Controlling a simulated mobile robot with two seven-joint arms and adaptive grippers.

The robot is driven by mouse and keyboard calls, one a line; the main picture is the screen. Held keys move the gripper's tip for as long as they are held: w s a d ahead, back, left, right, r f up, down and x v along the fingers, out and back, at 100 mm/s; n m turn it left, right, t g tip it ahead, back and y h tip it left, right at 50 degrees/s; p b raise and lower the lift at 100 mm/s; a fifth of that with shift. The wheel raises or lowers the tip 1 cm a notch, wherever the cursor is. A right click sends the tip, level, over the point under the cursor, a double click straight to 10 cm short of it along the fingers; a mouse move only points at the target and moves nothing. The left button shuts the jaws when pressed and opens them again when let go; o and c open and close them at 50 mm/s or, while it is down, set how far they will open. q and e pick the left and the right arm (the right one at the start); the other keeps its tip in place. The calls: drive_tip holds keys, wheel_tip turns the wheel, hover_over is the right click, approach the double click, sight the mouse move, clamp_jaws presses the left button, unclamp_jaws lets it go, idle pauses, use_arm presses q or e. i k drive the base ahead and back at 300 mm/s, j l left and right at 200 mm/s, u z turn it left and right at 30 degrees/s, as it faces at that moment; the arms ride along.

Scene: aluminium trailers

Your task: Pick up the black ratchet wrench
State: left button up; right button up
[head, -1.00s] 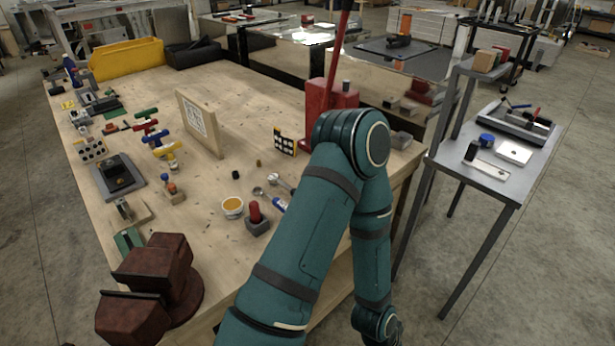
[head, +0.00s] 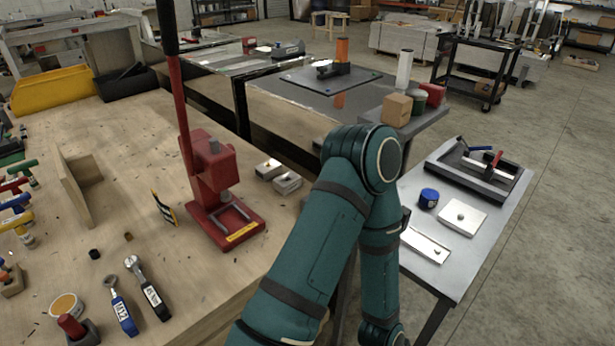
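The black ratchet wrench (head: 148,288) lies on the wooden workbench (head: 215,290) at the lower left of the head view. It has a chrome round head at its far end and a black handle with a white label. A similar blue-handled wrench (head: 121,311) lies just left of it, apart from it. My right arm rises from the bottom, bends at the elbow and drops to the right of the bench; its gripper is below the picture. My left arm and gripper are not in view.
A red press (head: 215,185) with a tall lever stands on the bench beyond the wrenches. A cup (head: 66,304) and a red-handled tool (head: 72,326) are left of them. A grey side table (head: 470,240) with a blue tin (head: 428,198) stands right. Bare wood lies right of the wrench.

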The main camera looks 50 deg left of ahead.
sight(132, 263)
drive_tip(key=i+u, duration=0.15)
drive_tip(key=u, duration=0.25)
drive_tip(key=i+u, duration=0.15)
drive_tip(key=u, duration=0.25)
drive_tip(key=i+l+u, duration=0.1)
drive_tip(key=u, duration=2)
